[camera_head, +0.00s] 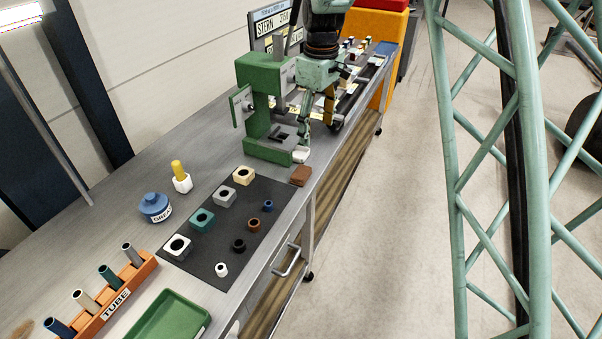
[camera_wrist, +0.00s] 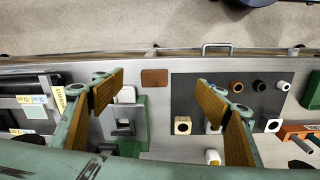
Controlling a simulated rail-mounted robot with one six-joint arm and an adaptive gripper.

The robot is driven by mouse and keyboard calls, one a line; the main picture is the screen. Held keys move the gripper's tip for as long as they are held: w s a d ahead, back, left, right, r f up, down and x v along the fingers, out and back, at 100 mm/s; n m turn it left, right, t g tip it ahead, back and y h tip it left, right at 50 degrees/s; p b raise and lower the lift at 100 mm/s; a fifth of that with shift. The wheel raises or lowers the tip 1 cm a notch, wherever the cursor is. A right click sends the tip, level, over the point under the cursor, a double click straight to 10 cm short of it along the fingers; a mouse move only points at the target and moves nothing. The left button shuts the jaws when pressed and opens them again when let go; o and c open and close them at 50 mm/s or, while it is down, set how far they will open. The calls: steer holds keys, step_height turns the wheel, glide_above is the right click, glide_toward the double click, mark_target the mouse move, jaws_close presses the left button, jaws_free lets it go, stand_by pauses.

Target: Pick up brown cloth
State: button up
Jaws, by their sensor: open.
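The brown cloth (camera_head: 301,176) is a small, flat, folded-looking rectangle on the grey bench near its front edge, between the green press and the dark mat. In the wrist view the cloth (camera_wrist: 154,78) lies at the upper middle, in the gap between my two fingers. My gripper (camera_wrist: 162,92) is open and empty, with its wood-coloured finger pads spread wide to either side of the cloth. In the head view my gripper (camera_head: 327,106) is above the bench by the press, beyond the cloth. Nothing covers the cloth.
The green press (camera_head: 262,150) stands beside the cloth, with a white piece (camera_head: 301,155) at its base. The dark mat (camera_head: 215,245) holds several blocks and rings. A blue pot (camera_head: 155,207), a yellow-topped bottle (camera_head: 181,178) and an orange tube rack (camera_head: 110,300) stand farther left.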

steer(key=n+p, duration=0.2)
glide_above(301, 172)
step_height(301, 172, down, 8)
steer(key=shift+s+f+g, duration=0.1)
steer(key=shift+f+g, duration=0.1)
steer(key=shift+g, duration=0.1)
step_height(301, 172, down, 7)
steer(key=shift+r, duration=0.1)
steer(key=shift+f, duration=0.9)
steer(key=shift+f, duration=0.15)
steer(key=shift+f+p, duration=0.4)
steer(key=shift+f, duration=2.05)
steer(key=shift+c, duration=0.2)
steer(key=c, duration=0.8)
